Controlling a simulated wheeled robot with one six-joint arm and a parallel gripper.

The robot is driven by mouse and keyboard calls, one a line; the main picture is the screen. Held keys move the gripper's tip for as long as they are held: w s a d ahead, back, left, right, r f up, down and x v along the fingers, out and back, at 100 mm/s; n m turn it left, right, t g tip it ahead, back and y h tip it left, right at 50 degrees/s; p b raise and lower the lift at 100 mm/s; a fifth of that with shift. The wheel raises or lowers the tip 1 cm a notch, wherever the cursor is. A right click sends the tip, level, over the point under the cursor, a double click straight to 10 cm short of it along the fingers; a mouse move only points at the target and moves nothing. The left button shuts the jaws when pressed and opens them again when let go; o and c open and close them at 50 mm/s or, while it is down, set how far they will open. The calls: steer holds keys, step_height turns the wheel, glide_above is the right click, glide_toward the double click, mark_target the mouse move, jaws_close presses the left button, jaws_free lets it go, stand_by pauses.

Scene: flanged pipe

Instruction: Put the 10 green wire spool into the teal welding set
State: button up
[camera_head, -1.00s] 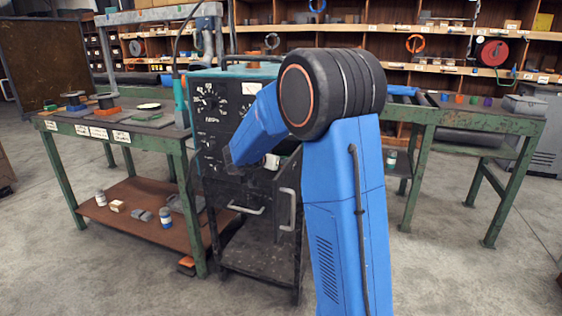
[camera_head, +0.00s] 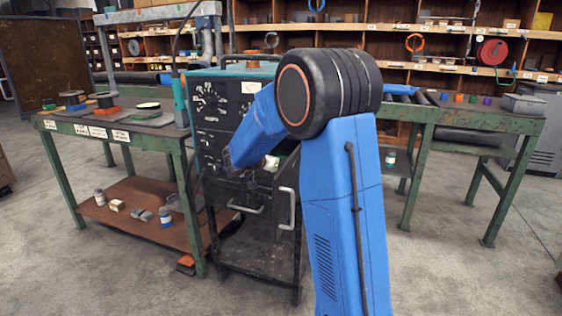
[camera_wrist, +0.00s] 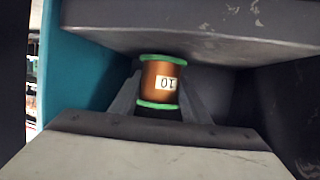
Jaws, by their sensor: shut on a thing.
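The green wire spool (camera_wrist: 161,84) has green rims, copper-coloured wire and a white label reading 10, upside down in the wrist view. My gripper (camera_wrist: 160,97) is shut on it, with a dark finger on each side. The teal welding set (camera_head: 222,98) stands in the middle of the head view, with a teal top and a dark front panel with dials. In the wrist view the spool is at an opening between dark surfaces, with a teal wall (camera_wrist: 75,65) on the left. What is under the spool is hidden. In the head view my arm hides the spool and gripper.
A green workbench (camera_head: 150,140) with other spools stands left of the welding set. Another green bench (camera_head: 470,118) with small coloured items and a grey box (camera_head: 524,105) stands to the right. Shelves line the back. The floor at front right is clear.

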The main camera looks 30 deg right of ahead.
steer(key=shift+f, duration=0.45)
steer(key=o, duration=1.4)
steer(key=shift+c, duration=0.2)
steer(key=s+f+v, duration=0.1)
steer(key=f+v, duration=0.1)
steer(key=v, duration=1.2)
steer(key=s+f+v, duration=0.1)
steer(key=s+v, duration=0.1)
steer(key=v, duration=1.2)
steer(key=shift+s+f, duration=0.3)
steer(key=shift+w+a, duration=0.1)
